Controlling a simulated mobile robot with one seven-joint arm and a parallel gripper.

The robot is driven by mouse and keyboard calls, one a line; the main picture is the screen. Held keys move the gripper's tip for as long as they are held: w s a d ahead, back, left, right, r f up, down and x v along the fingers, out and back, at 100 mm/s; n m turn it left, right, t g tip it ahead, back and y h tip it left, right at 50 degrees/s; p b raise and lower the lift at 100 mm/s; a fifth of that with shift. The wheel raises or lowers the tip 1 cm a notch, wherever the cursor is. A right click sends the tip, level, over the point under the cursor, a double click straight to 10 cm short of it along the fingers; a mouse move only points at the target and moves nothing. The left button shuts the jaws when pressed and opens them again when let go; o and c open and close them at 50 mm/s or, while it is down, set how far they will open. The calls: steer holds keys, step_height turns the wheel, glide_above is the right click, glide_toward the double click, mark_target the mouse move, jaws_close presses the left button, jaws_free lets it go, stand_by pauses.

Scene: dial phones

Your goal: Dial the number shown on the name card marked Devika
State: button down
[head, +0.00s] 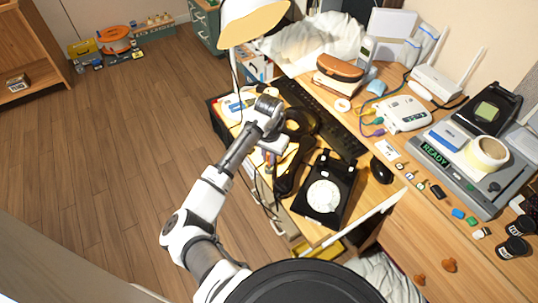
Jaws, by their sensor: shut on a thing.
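A black rotary phone (345,187) with a white dial (325,196) sits near the desk's front edge; its cradle looks empty. The digits on the dial are too small to read. My gripper (275,146) is left of and behind the phone, shut on the black handset (286,178). The handset is beside the phone body, off its cradle. My gripper and arm hide part of it, and the finger contact is not clear. A small pale card (388,149) lies right of the keyboard; its writing is unreadable. I cannot make out a card marked Devika.
A black keyboard (345,139) runs behind the phone, with a black mouse (381,170) to its right. A grey machine reading READY (436,154), tape roll (487,152), small loose pieces and a white router (437,82) crowd the right side. A lamp (250,22) overhangs the left.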

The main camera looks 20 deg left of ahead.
steer(key=shift+f+b, duration=0.75)
steer(key=shift+f, duration=0.55)
steer(key=c, duration=1.3)
jaws_free()
steer(key=shift+c, duration=0.2)
steer(key=shift+r, duration=0.1)
step_height(320, 180, up, 13)
steer(key=shift+f, duration=0.1)
steer(key=shift+r, duration=0.5)
steer(key=shift+w, duration=0.1)
